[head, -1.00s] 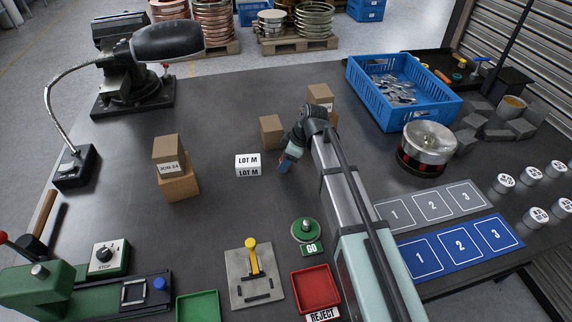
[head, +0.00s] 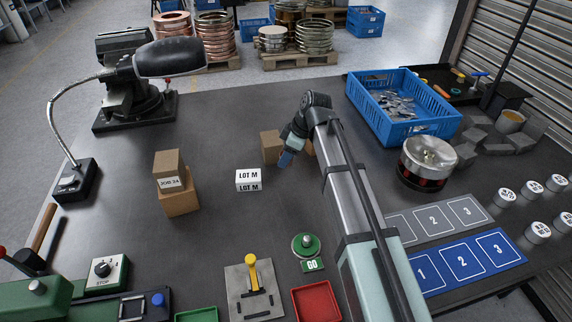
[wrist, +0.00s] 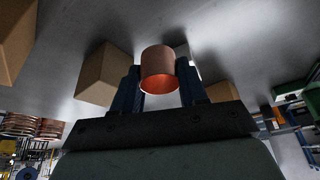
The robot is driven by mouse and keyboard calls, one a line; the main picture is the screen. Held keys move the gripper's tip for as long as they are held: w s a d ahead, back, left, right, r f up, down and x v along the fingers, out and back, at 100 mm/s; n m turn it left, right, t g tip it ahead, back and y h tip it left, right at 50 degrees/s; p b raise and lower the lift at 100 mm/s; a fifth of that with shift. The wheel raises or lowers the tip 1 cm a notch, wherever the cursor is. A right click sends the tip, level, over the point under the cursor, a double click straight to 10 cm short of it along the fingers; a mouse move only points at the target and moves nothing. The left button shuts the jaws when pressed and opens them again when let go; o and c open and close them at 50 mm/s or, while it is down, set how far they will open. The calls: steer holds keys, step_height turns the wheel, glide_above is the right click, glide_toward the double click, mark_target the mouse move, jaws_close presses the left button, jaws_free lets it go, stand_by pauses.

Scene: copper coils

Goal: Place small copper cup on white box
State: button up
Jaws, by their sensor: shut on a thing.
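The small copper cup (wrist: 159,68) is between the two dark fingers of my gripper (wrist: 159,88) in the wrist view, its open rim facing the camera. My gripper is shut on it. In the head view my gripper (head: 286,160) is right of and slightly beyond the white box, apart from it; the cup cannot be made out there. The white box (head: 249,187), marked LOT M, stands on the dark table with nothing visible on its top.
A cardboard box (head: 271,147) stands close beside my gripper, with another partly hidden behind my arm. Two stacked cardboard boxes (head: 180,203) stand left of the white box. A blue crate (head: 408,128) is at the back right. The table in front of the white box is clear.

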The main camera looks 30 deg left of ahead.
steer(key=shift+s+a+r, duration=0.1)
steer(key=shift+s+r, duration=0.05)
steer(key=shift+r, duration=0.25)
steer(key=n, duration=0.2)
glide_toward(244, 175)
step_height(244, 175, up, 3)
steer(key=shift+a, duration=1.25)
steer(key=shift+m, duration=0.4)
steer(key=shift+s+f, duration=0.1)
steer(key=shift+f, duration=1.95)
steer(key=shift+s+f, duration=0.15)
steer(key=shift+f, duration=1.95)
steer(key=shift+f, duration=0.15)
steer(key=o, duration=1)
steer(key=shift+o, duration=0.2)
steer(key=v, duration=1.2)
steer(key=shift+w+a, duration=0.15)
steer(key=shift+w, duration=0.1)
